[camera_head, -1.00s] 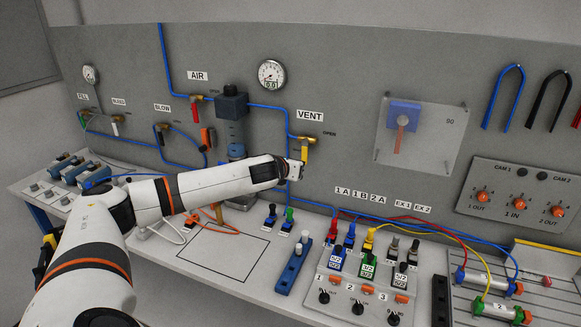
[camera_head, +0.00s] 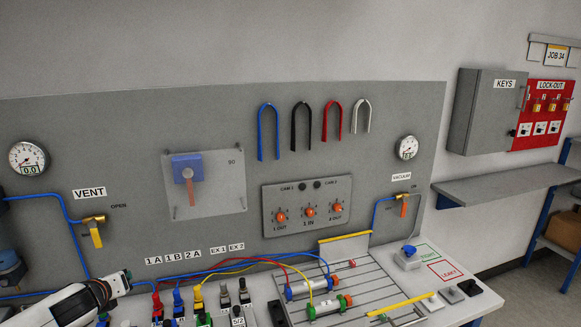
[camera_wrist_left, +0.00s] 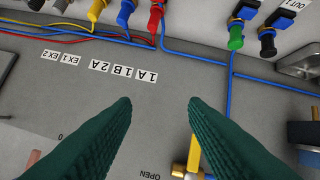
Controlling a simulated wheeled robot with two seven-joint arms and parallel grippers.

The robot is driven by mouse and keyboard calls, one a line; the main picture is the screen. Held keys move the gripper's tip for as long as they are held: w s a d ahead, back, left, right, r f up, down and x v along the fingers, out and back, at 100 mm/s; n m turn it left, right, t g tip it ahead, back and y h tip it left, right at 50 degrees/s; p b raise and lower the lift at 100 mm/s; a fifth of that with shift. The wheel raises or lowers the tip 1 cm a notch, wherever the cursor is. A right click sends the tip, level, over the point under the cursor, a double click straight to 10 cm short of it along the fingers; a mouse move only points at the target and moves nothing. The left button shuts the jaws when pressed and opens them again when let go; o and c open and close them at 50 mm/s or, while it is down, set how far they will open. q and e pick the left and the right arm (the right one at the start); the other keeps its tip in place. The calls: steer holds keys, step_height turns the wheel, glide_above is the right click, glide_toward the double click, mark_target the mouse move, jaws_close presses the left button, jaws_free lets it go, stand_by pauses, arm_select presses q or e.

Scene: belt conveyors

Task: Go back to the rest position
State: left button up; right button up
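My left gripper (camera_head: 126,278) is at the lower left of the head view, in front of the panel and below the VENT label. In the left wrist view its two green fingers (camera_wrist_left: 160,103) stand wide apart with nothing between them. The yellow handle of the vent valve (camera_head: 96,235) hangs down above the gripper, apart from it. The valve handle also shows in the left wrist view (camera_wrist_left: 193,155), partly hidden behind a finger. My right gripper is not in view.
Coloured plugs and hoses (camera_head: 178,298) rise from the bench right of my left gripper. A gauge (camera_head: 28,157) reads 0.0. A cylinder rack (camera_head: 370,283) stands further right. A grey shelf (camera_head: 500,184) juts out at the right.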

arm_select(q)
steer(key=s+d+f+n+g+h, duration=0.1)
steer(key=s+d+f+n, duration=0.2)
steer(key=d, duration=0.3)
steer(key=s+d+f+n+g+h, duration=0.1)
steer(key=s+d+f+n, duration=0.2)
steer(key=s+d+f, duration=0.2)
steer(key=s+d+f+n+g+h, duration=0.1)
steer(key=s+d+f+n, duration=0.2)
steer(key=d, duration=0.6)
steer(key=shift+s+d+f+n+h, duration=0.2)
steer(key=shift+s+f+n+h, duration=0.1)
steer(key=shift+s+f, duration=0.5)
steer(key=s+d+f+n+g, duration=0.1)
steer(key=s+f+n+g, duration=0.15)
steer(key=s+n, duration=0.8)
steer(key=s+d+f+n+g, duration=0.1)
steer(key=s+d+n+g, duration=0.15)
steer(key=s+n, duration=0.8)
steer(key=s+f+m+g+b, duration=0.2)
steer(key=s+f+m, duration=0.1)
steer(key=f, duration=2.4)
steer(key=s+a+f, duration=0.2)
steer(key=s+f, duration=0.6)
steer(key=f, duration=0.1)
steer(key=s+a+f+b, duration=0.1)
steer(key=s+f, duration=0.8)
steer(key=shift+a+f+g, duration=0.2)
steer(key=shift+a+g, duration=0.15)
steer(key=shift+g, duration=0.05)
